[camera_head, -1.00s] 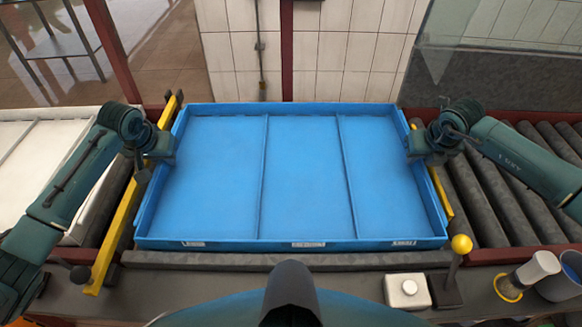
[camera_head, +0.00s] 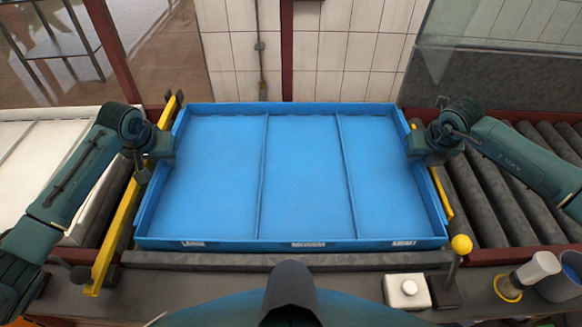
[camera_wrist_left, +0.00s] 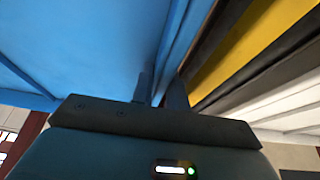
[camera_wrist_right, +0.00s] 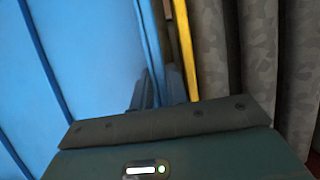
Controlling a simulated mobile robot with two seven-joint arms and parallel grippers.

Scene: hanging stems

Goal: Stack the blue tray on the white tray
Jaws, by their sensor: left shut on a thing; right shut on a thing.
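The blue tray (camera_head: 305,180) is wide, shallow and empty, with two dividers, and fills the middle of the head view. My left gripper (camera_head: 162,150) is shut on its left wall; the left wrist view shows the fingers (camera_wrist_left: 160,88) around that wall. My right gripper (camera_head: 424,147) is shut on its right wall; in the right wrist view the fingers (camera_wrist_right: 158,88) straddle the rim. The white tray (camera_head: 30,150) lies at the left, partly hidden by my left arm, and shows also in the left wrist view (camera_wrist_left: 285,105).
A yellow rail (camera_head: 118,235) stands between the two trays. Grey rollers (camera_head: 490,200) lie to the right. A yellow-knobbed lever (camera_head: 461,245), a white button box (camera_head: 407,291) and a cup (camera_head: 538,268) are at the front right.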

